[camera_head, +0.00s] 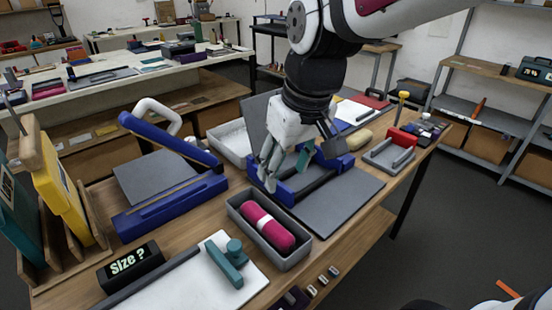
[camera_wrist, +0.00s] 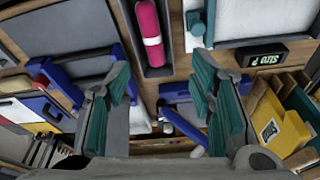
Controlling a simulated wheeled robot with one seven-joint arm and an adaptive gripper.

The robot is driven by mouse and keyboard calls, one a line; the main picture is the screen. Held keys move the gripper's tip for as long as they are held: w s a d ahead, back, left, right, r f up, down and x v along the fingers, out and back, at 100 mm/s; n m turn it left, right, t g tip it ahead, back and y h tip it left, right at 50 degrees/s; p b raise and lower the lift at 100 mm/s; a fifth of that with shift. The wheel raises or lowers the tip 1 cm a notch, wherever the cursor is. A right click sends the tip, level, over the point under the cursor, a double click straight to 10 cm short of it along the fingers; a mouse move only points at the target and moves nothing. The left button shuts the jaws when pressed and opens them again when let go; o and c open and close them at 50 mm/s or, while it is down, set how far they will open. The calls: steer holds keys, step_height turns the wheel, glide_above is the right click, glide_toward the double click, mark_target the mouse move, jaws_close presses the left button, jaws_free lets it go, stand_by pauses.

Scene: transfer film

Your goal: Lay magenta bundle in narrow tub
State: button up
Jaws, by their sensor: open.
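The magenta bundle (camera_head: 267,226), a rounded roll with a pale band, lies lengthwise inside the narrow grey tub (camera_head: 291,262) near the table's front. My gripper (camera_head: 287,174) is open and empty, behind and above the tub, apart from the bundle. Its teal-padded fingers (camera_wrist: 160,88) stand spread in the wrist view. In the head view my gripper covers part of a blue-framed device.
A white board with a teal tool (camera_head: 227,265) lies at the front left. A "Size ?" block (camera_head: 131,267) and a yellow binder (camera_head: 62,185) are further left. A small grey tray (camera_head: 389,158) stands at right.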

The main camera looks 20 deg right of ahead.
steer(key=s+r+m+t, duration=0.1)
steer(key=s+r+t, duration=0.1)
steer(key=s, duration=0.7)
steer(key=shift+s+r+m+h, duration=0.25)
steer(key=shift+r+m+h, duration=0.05)
steer(key=shift+r, duration=0.1)
steer(key=shift+d, duration=0.1)
stand_by(0.6)
